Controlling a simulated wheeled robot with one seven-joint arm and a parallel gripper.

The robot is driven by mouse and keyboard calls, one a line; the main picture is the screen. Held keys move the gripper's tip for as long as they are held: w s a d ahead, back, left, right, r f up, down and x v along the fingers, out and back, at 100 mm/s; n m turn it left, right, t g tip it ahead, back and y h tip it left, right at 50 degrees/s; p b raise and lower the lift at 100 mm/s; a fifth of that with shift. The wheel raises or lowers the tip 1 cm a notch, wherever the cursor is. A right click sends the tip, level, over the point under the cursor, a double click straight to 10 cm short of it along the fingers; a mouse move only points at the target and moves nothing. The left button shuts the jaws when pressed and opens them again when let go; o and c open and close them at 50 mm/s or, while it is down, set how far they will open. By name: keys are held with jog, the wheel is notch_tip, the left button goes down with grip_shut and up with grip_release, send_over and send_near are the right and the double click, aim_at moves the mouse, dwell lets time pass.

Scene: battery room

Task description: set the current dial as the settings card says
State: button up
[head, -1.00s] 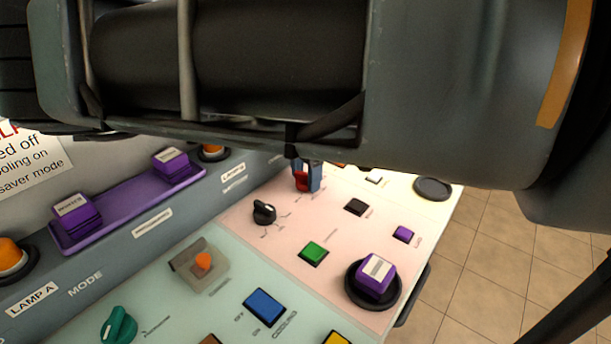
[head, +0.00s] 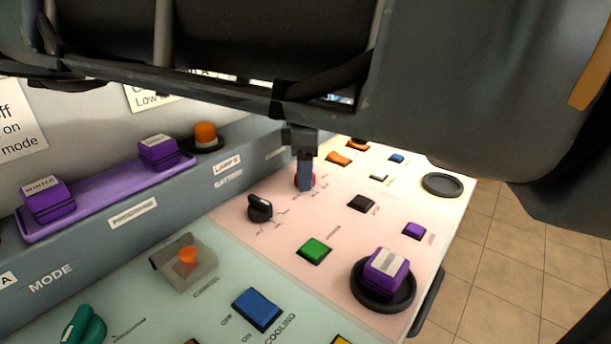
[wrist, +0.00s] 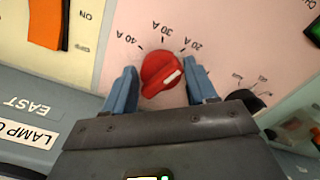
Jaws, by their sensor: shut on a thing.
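The red current dial (wrist: 157,68) sits on the pink panel section in the wrist view. Scale marks 40 A, 30 A and 20 A appear upside down around it. Its white pointer line lies at the right side, towards the 20 A end. My gripper (wrist: 163,77) is shut on the dial, with a blue finger on either side. In the head view, my gripper (head: 304,183) reaches down to the dial (head: 313,180), which is mostly hidden behind a finger. A white card (head: 155,94) on the back wall is mostly covered by my arm; its settings cannot be read.
A black selector knob (head: 260,207) stands close to the dial. Tiled floor lies right.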

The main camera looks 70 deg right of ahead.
jog(key=shift+s, duration=0.1)
dwell(0.5)
jog(key=o, duration=0.9)
notch_tip(320, 180, up, 8)
jog(key=shift+f, duration=0.15)
